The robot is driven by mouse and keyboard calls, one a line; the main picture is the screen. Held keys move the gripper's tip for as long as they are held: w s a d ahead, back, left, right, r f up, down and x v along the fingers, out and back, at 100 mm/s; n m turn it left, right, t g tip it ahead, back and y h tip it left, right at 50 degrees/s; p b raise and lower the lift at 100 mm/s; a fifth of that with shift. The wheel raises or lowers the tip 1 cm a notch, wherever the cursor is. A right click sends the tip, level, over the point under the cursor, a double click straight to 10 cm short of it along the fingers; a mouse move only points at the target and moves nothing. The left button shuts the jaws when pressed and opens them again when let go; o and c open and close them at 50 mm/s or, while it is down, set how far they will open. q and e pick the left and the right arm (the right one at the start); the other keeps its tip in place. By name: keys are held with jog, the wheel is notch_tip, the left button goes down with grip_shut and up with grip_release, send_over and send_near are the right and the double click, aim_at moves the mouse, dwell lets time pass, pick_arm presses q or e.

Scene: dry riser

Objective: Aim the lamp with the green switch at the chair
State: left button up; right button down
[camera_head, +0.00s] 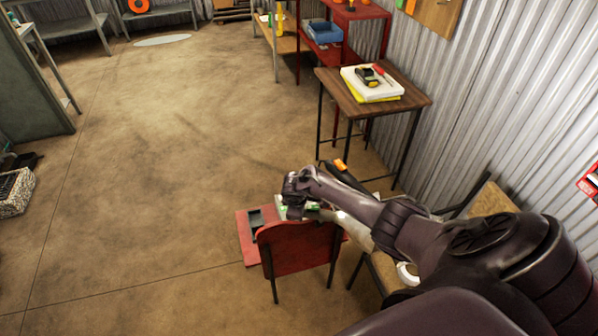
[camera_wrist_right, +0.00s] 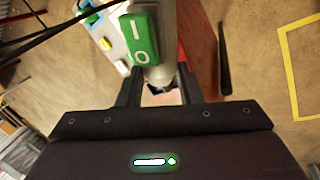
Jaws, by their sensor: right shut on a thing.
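In the wrist view a green switch (camera_wrist_right: 140,40) marked I and O sits on a grey, rounded lamp part (camera_wrist_right: 159,72). My right gripper (camera_wrist_right: 158,88) is shut on that grey part, just below the switch. In the head view my right gripper (camera_head: 296,197) is above a red chair (camera_head: 300,248), and small green and white parts show beside it. The rest of the lamp is mostly hidden by my arm, so its aim cannot be told. A second, tan chair (camera_head: 491,199) is partly hidden behind my right arm. My left gripper is out of view.
In the wrist view a pale board (camera_wrist_right: 106,30) with coloured buttons is beside the switch. Open floor (camera_head: 160,160) lies to the left.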

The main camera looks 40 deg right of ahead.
jog(key=c, duration=1)
grip_release()
jog(key=p+v, duration=0.2)
jog(key=v, duration=0.5)
jog(key=shift+r, duration=0.4)
jog(key=shift+s, duration=0.1)
